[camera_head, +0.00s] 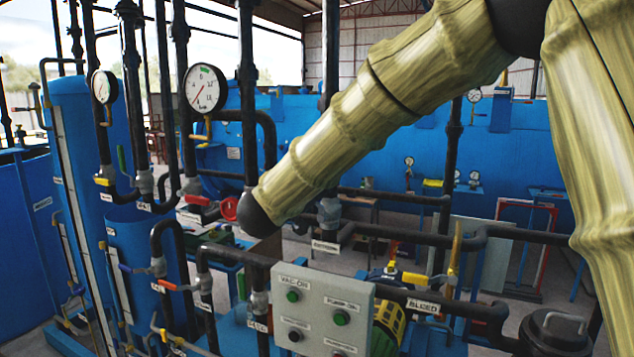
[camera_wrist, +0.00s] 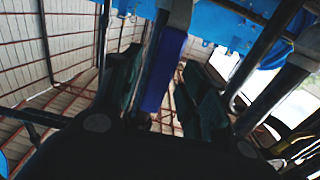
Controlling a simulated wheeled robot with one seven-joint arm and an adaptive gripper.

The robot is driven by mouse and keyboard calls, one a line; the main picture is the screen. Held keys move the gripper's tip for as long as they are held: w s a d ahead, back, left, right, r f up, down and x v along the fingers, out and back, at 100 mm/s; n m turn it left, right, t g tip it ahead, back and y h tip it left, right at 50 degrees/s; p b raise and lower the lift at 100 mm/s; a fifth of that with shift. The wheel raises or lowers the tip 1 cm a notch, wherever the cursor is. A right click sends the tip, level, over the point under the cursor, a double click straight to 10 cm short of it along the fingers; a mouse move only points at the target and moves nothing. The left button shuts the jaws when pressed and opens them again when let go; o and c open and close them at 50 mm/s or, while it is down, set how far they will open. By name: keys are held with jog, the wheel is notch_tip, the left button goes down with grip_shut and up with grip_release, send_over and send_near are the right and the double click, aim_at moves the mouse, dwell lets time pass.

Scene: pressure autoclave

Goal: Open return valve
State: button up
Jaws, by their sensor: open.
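In the wrist view my gripper (camera_wrist: 163,95) is open, with one dark green finger on each side. A blue-purple lever handle (camera_wrist: 166,70) lies in the space between the fingers; contact with either finger cannot be made out. In the head view my arm reaches down to the left to a dark joint beside the black pipes, and I cannot make out the fingers there. I cannot tell which handle is the return valve's.
A grey control box (camera_head: 322,312) with VAC ON and PUMP ON buttons stands at the front centre. A round gauge (camera_head: 205,89) and vertical black pipes crowd the left. A blue tank (camera_head: 540,150) spans the back. A dark lidded pot (camera_head: 556,335) is at lower right.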

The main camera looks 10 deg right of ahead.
jog(key=v, duration=1.1)
jog(key=w+d+f+n+y+b, duration=0.1)
jog(key=d+f+y+b, duration=0.1)
jog(key=f, duration=1)
jog(key=w+d+f+n+y+b, duration=0.1)
jog(key=w+d+f+n+y, duration=0.1)
jog(key=f, duration=1)
jog(key=s+d+f+n+g+y+b, duration=0.15)
jog(key=s+f, duration=0.25)
jog(key=f, duration=1)
jog(key=s+d+f+n+g+y+b, duration=0.1)
jog(key=s+d+f+g+b, duration=0.2)
jog(key=f, duration=1.1)
jog(key=s+d+f+g+y+b, duration=0.1)
jog(key=s+d+f+g, duration=0.15)
jog(key=s+f, duration=0.75)
jog(key=s+d+f+g+y+b, duration=0.1)
jog(key=s+d+f+g+b, duration=0.15)
jog(key=s+f, duration=0.7)
jog(key=s+d+f+g+b, duration=0.1)
jog(key=s+d+f+g, duration=0.1)
jog(key=s+f, duration=0.4)
jog(key=s+d+f+g+y+b, duration=0.1)
jog(key=s+f, duration=0.5)
jog(key=s, duration=0.9)
jog(key=d+g, duration=0.1)
jog(key=g, duration=0.1)
jog(key=shift+f+g, duration=0.3)
jog(key=shift+g, duration=0.05)
